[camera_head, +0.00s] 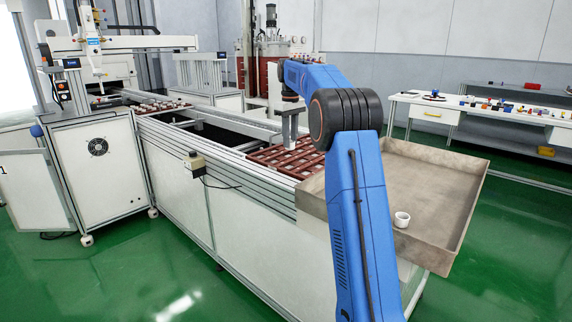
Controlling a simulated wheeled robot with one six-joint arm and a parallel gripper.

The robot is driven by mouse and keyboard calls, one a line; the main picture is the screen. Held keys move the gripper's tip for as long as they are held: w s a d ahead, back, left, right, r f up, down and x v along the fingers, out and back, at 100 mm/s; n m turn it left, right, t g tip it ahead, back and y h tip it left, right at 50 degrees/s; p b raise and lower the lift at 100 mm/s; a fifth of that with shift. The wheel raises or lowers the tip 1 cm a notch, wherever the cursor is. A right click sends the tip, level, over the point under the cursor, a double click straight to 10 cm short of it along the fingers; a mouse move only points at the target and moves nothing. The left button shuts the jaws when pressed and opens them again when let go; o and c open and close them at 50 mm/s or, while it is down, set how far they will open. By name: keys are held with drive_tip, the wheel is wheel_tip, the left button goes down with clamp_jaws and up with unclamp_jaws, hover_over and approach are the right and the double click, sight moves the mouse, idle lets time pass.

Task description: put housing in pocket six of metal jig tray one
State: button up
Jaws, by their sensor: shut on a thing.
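My gripper (290,139) is at the end of my blue arm, pointing down over the reddish-brown jig tray (262,158) at the near end of the conveyor. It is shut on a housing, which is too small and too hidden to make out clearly. The tray is divided into pockets; my arm hides its right part. I cannot tell which pocket lies under the gripper or whether the housing touches the tray. Another white, cup-shaped housing (402,220) stands in the metal bin at the right.
The shallow metal bin (440,180) adjoins the conveyor's near end and is mostly bare. A second jig tray (165,108) with several pale parts sits farther up the conveyor (205,160). A small box (194,164) is on the conveyor's side. A workbench (480,112) stands behind.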

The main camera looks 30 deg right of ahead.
drive_tip(key=shift+f, duration=4.05)
drive_tip(key=shift+f, duration=0.15)
drive_tip(key=o, duration=1)
